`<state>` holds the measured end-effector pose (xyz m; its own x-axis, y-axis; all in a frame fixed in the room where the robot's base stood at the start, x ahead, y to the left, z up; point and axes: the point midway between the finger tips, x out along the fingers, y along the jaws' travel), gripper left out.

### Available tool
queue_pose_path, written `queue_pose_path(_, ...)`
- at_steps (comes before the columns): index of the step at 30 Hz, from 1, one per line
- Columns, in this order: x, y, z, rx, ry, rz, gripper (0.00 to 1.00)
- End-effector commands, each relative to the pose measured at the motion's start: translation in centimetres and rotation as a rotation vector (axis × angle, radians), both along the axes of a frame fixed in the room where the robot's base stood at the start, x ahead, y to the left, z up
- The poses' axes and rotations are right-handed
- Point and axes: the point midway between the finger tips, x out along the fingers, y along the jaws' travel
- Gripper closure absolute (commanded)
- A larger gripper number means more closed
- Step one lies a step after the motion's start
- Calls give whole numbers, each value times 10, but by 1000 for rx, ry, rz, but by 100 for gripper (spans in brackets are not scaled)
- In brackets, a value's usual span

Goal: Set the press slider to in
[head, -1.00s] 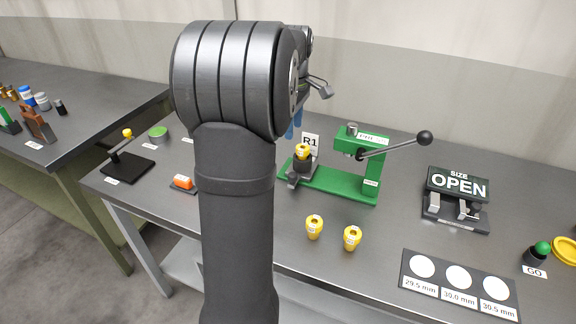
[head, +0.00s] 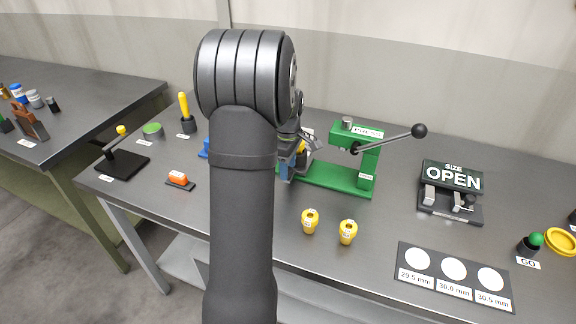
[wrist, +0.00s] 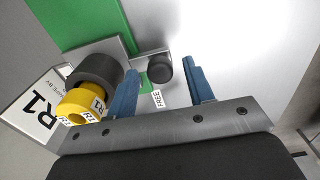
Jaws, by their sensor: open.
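The green press (head: 368,165) stands on the bench with its lever raised to the right. In the wrist view its green base (wrist: 90,22) carries the slider, a grey plate (wrist: 103,48) with a dark round holder (wrist: 95,68) and a yellow piece (wrist: 82,103) in it. A black knob (wrist: 159,69) stands at the slider's side, with a label reading FREE (wrist: 157,98) near it. My gripper (wrist: 161,72) is open, its blue fingers on either side of the knob; contact cannot be told. In the head view my gripper (head: 288,168) partly hides the slider at the press's left end.
An R1 card (wrist: 38,113) stands beside the holder. Two yellow pieces (head: 310,221) (head: 348,232) stand in front of the press. A size gauge reading OPEN (head: 452,190) and a card with white circles (head: 455,273) lie to the right.

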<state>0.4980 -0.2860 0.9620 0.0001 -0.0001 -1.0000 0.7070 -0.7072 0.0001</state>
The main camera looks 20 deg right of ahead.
Motion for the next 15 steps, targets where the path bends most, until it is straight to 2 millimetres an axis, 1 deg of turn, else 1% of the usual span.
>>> queue_pose_path(7, 0, 0, -1, 0, 0, 0, 52)
queue_pose_path(11, 0, 0, -1, 0, 0, 0, 78)
queue_pose_path(12, 0, 0, -1, 0, 0, 0, 86)
queue_pose_path(14, 0, 0, -1, 0, 0, 0, 97)
queue_pose_path(15, 0, 0, -1, 0, 0, 0, 100)
